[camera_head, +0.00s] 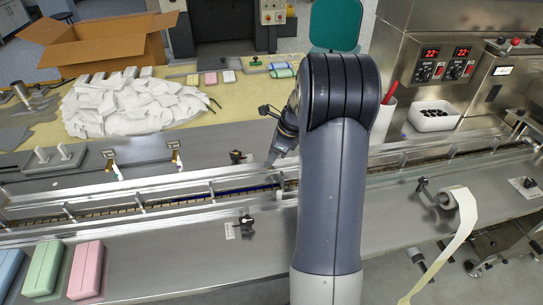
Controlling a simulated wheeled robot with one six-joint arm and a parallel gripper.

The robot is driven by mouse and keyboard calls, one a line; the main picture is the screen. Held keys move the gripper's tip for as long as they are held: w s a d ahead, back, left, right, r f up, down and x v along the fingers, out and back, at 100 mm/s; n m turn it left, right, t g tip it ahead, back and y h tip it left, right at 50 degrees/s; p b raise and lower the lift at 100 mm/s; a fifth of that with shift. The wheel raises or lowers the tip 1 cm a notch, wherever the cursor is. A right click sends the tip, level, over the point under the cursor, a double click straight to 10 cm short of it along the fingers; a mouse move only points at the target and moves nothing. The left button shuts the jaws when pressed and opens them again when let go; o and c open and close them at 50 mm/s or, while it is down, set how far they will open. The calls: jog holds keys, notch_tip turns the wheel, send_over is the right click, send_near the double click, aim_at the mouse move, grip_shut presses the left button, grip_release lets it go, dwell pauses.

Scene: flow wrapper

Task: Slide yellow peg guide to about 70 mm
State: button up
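My gripper (271,161) points down over the guide rails, just left of my upright arm in the middle of the view. Its fingers are small and partly merged with the metal behind, so I cannot tell whether they are open or shut. Two small yellowish pegs, one at left (112,160) and one further right (175,149), stand on a flat plate behind the rails. I cannot tell for sure which part is the yellow peg guide. The scale readings are too small to read.
Pink (87,269), green (42,272) and blue blocks lie on the front left deck. A pile of white packs (130,105) and a cardboard box (105,42) are behind. My arm hides the rails' middle-right stretch.

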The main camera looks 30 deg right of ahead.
jog(key=shift+a+f, duration=0.15)
jog(key=shift+f, duration=0.2)
jog(key=shift+c, duration=0.3)
grip_shut()
